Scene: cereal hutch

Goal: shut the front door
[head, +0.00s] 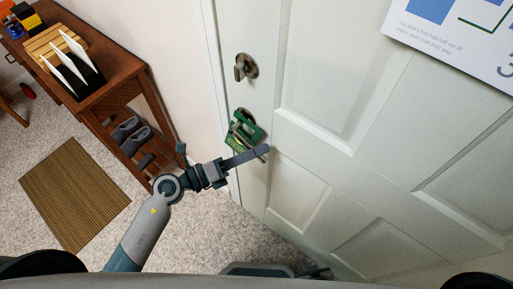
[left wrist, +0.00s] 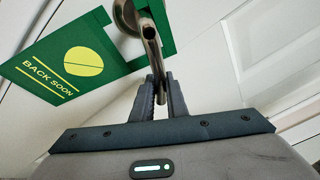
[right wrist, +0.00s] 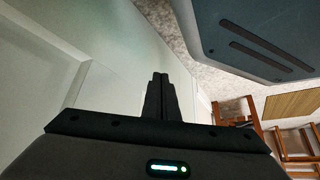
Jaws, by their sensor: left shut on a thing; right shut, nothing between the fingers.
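The white panelled front door (head: 325,75) fills the right of the head view. Its left edge is close to the pale frame (head: 213,80); I cannot tell whether it is fully closed. A metal lever handle (left wrist: 149,38) sticks out from it, with a green "BACK SOON" hanger (left wrist: 75,62) hung on it. The hanger also shows in the head view (head: 236,143). My left gripper (left wrist: 160,86) is shut on the lever handle, its fingers on either side of the bar. My right gripper (right wrist: 161,82) is shut and empty, low near the door's face.
A metal deadbolt knob (head: 245,68) sits above the handle. A wooden hutch (head: 130,70) with slippers (head: 128,133) on its shelf stands at left. A striped mat (head: 72,195) lies on the carpet. A poster (head: 465,35) is on the door's upper right.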

